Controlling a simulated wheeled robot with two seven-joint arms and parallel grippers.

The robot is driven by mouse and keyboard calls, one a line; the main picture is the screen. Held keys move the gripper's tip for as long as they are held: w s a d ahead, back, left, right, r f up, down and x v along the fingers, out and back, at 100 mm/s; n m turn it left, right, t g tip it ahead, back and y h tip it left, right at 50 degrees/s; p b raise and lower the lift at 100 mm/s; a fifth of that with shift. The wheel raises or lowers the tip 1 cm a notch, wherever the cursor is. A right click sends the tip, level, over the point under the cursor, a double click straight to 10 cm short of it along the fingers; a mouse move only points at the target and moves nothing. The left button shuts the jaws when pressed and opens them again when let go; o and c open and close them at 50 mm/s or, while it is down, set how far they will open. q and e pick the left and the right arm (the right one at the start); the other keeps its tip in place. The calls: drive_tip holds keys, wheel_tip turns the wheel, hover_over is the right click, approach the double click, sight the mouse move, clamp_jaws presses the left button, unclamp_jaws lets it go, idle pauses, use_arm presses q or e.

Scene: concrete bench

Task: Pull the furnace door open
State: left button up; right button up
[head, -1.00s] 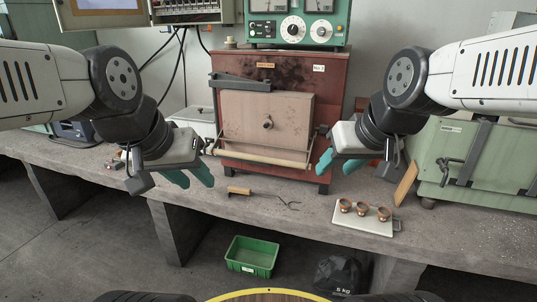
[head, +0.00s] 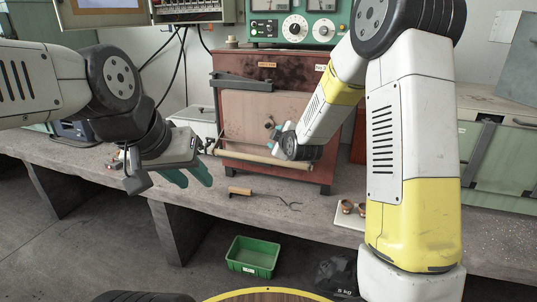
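The furnace (head: 307,82) is a reddish-brown box on the bench. Its beige door (head: 243,107) looks shut, flat against the front. The door's knob (head: 268,125) shows just beside my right gripper (head: 276,134), which is at the door front. The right gripper's teal fingers are small and mostly hidden by its wrist, so I cannot tell whether they touch the knob. My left gripper (head: 192,177) hangs left of the furnace, empty, with its teal fingers apart.
A wooden-handled tool (head: 240,191) and tongs (head: 290,205) lie on the bench before the furnace. Small copper cups (head: 346,206) on a white slab (head: 341,220) are partly behind my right arm. A green bin (head: 252,257) stands below on the floor.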

sight(271, 163)
drive_tip(key=w+a+f+n+t, duration=0.1)
drive_tip(key=a+f+n, duration=0.1)
drive_tip(key=f, duration=0.2)
drive_tip(key=w+a+f+n+t+y, duration=0.1)
drive_tip(key=a+f+n, duration=0.1)
drive_tip(key=f, duration=0.2)
drive_tip(key=w+a+f+n+t, duration=0.1)
drive_tip(key=a+f+n, duration=0.1)
drive_tip(key=f, duration=0.2)
drive_tip(key=shift+w+a+f, duration=0.2)
drive_tip(key=shift+w+f, duration=0.05)
drive_tip(key=d+t+h, duration=0.1)
drive_tip(key=d+f+t+h, duration=0.1)
drive_tip(key=d, duration=0.1)
drive_tip(key=d+f+t, duration=0.1)
drive_tip(key=shift+s+d+m+h, duration=0.3)
drive_tip(key=shift+m+h, duration=0.1)
drive_tip(key=shift+w+d, duration=0.1)
drive_tip(key=shift+w, duration=0.05)
drive_tip(key=w+r, duration=0.1)
drive_tip(key=w, duration=0.6)
drive_tip(key=shift+w+a+r, duration=0.15)
drive_tip(key=shift+a+r, duration=0.05)
drive_tip(key=shift+r, duration=0.05)
clamp_jaws()
